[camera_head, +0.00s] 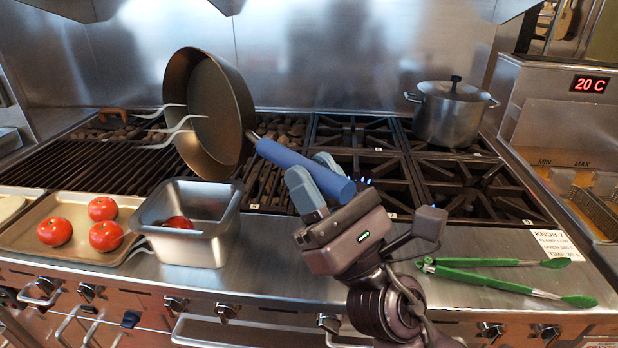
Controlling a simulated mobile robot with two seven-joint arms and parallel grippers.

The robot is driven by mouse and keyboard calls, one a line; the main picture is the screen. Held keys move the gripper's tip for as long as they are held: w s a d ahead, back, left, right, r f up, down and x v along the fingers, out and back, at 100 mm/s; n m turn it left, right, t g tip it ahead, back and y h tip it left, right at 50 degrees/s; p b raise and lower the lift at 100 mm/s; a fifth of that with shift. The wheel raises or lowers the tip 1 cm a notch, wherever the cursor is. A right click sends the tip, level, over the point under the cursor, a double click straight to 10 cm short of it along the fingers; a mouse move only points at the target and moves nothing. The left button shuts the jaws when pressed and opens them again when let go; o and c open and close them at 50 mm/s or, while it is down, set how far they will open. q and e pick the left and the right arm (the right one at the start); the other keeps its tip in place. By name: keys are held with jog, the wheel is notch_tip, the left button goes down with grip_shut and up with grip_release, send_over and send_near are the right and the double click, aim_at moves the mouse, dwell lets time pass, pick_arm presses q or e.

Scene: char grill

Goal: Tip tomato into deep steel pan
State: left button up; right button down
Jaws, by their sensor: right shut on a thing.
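My right gripper (316,177) is shut on the blue handle (290,160) of a dark frying pan (215,115). The pan is tipped steeply on its side, raised above the grill, with its open side toward the left. No tomato shows in the visible part of it. The deep steel pan (218,246) stands on the front counter, below the tipped pan. A red tomato (178,222) lies inside it, partly hidden by the front wall. My left gripper is not in view.
A tray (22,238) left of the deep pan holds three tomatoes (106,236). A lidded pot (452,115) stands on the back right burner. Green-tipped tongs (490,262) lie on the right counter. A fryer with basket (597,205) is at far right. The front burners are bare.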

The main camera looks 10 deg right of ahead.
pick_arm(q)
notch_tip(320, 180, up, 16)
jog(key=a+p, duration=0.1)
jog(key=p, duration=1.7)
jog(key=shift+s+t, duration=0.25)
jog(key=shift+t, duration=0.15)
pick_arm(e)
jog(key=w+d+m+g+h, duration=0.2)
jog(key=m+h, duration=0.6)
jog(key=m, duration=0.4)
jog(key=w+d+m+g+h, duration=0.2)
jog(key=w+d+m+h, duration=0.3)
jog(key=m+h, duration=0.3)
jog(key=shift+w+d+f+m+g+h, duration=0.15)
jog(key=shift+d+f+m+g+h, duration=0.45)
jog(key=shift+m, duration=1.3)
